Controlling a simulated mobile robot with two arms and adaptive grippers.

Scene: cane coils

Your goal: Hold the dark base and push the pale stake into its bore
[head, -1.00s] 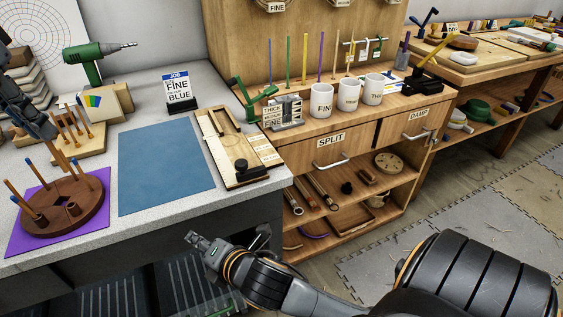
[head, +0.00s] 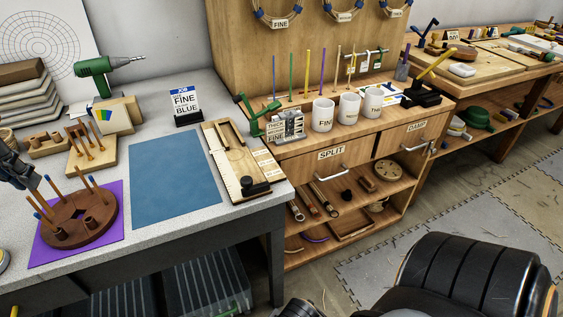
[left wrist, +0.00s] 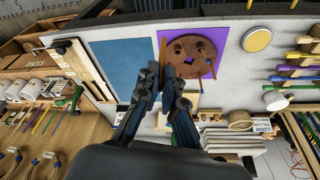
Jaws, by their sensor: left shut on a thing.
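The dark brown round base (head: 75,238) lies on a purple mat (head: 112,252) at the left of the bench. Several thin stakes with blue tips stand up from it, and it has raised bored collars. My left gripper (head: 30,182) is at the left edge, shut on a pale stake (head: 42,201) that slants down above the base's left side. Whether its lower end touches the base I cannot tell. My right gripper is out of view.
A blue mat (head: 175,178) lies empty right of the base. A wooden rack with thin stakes (head: 90,160), a green drill (head: 100,72) and a job card (head: 183,105) stand behind. A wooden jig (head: 240,180) lies at the bench's right end.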

